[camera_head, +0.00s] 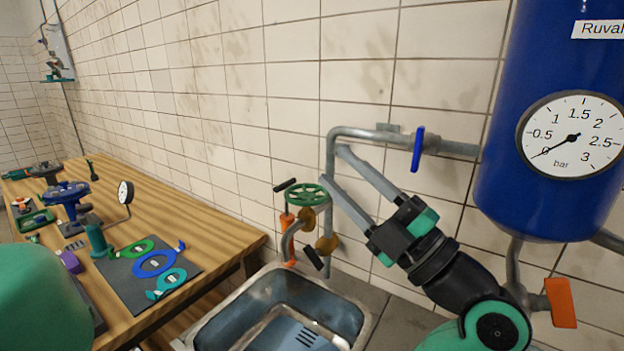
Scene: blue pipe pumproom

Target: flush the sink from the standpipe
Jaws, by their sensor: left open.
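The grey standpipe (331,142) runs along the tiled wall and bends down behind the sink. A blue lever (418,149) stands crosswise on the horizontal pipe. The metal sink (364,331) is below; its basin has dark stains and a slotted bottom, and I see no running water.
A blue tank (545,205) with a gauge (572,136), needle near 0, stands at right. An orange lever (560,302) is below it. A wooden bench (215,235) at left holds a mat with coloured rings (155,262), a blue valve (66,194) and several tools.

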